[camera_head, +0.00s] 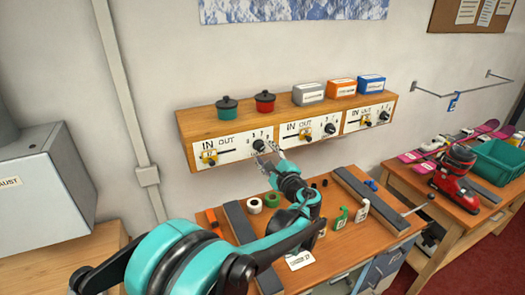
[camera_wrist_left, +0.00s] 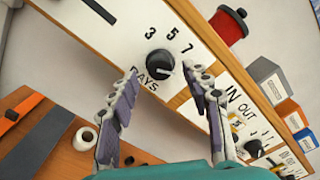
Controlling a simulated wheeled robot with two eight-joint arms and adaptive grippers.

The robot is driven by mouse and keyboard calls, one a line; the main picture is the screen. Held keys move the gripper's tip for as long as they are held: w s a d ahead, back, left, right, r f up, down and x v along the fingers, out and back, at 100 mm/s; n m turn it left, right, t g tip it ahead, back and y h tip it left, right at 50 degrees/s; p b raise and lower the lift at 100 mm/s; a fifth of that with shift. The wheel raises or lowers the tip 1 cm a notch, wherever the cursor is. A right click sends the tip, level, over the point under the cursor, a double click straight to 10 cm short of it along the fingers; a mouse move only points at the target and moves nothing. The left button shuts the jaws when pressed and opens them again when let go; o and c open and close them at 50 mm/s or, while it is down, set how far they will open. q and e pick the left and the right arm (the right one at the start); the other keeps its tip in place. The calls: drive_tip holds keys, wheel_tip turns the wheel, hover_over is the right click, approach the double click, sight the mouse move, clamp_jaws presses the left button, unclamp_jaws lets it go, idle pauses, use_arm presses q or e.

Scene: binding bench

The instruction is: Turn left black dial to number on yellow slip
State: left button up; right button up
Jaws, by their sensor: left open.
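The left black dial (camera_head: 258,145) sits on the leftmost white IN/OUT panel of the wall shelf. In the left wrist view the dial (camera_wrist_left: 160,64) has 3, 5 and 7 printed along one side and DAYS on the other. I cannot tell for sure which number it points to. My left gripper (camera_head: 265,152) is open in front of the dial. In the wrist view its fingers are apart, on either side of the dial, and I cannot tell whether they touch it. I cannot make out a yellow slip. My right gripper is not in view.
Two more panels with dials continue right along the wooden shelf (camera_head: 185,123). A green pot (camera_head: 227,108), a red pot (camera_head: 265,102) and several boxes stand on top. Tape rolls, dark bars and a white card (camera_head: 299,261) lie on the bench below.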

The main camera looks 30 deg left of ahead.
use_arm(q)
drive_tip(key=v, duration=0.9)
drive_tip(key=shift+s+d, duration=0.1)
